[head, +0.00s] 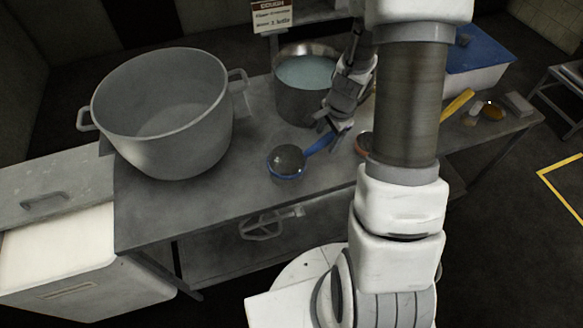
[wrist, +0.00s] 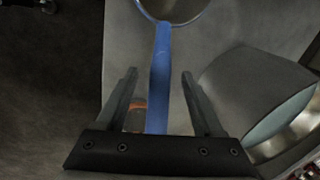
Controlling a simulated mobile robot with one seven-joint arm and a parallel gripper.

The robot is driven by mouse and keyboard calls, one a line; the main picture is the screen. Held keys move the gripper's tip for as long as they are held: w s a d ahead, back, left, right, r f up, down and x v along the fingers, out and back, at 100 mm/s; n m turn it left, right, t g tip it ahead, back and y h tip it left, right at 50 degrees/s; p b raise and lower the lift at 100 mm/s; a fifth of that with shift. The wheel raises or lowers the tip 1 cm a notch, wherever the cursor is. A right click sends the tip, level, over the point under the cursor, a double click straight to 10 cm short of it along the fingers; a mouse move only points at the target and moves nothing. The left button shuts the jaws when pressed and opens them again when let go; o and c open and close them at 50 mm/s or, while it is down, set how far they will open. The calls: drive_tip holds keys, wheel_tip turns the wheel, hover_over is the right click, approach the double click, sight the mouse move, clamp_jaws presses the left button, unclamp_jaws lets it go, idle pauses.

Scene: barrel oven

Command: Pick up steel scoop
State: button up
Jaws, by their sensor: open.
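The steel scoop (head: 287,161) lies on the grey table, with a round steel bowl and a blue handle. In the head view its handle (head: 322,143) runs up and right to my gripper (head: 332,124). In the wrist view the blue handle (wrist: 159,75) runs between the two fingers of my gripper (wrist: 160,80), with a gap on each side. The gripper is open. The scoop's bowl shows only in part at the top of the wrist view. The near end of the handle is hidden behind the gripper's base.
A large grey pot (head: 165,160) stands at the table's left. A steel pot with pale blue liquid (head: 306,72) stands behind my gripper. A blue-lidded white box (head: 480,75), a yellow-handled item (head: 457,103) and small items lie to the right. An orange-rimmed object (head: 362,143) is partly hidden by my arm.

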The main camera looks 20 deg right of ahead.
drive_tip(key=shift+d+x, duration=0.2)
drive_tip(key=shift+x, duration=1.05)
drive_tip(key=shift+d+x, duration=0.2)
drive_tip(key=shift+x, duration=1)
drive_tip(key=shift+w, duration=0.15)
clamp_jaws()
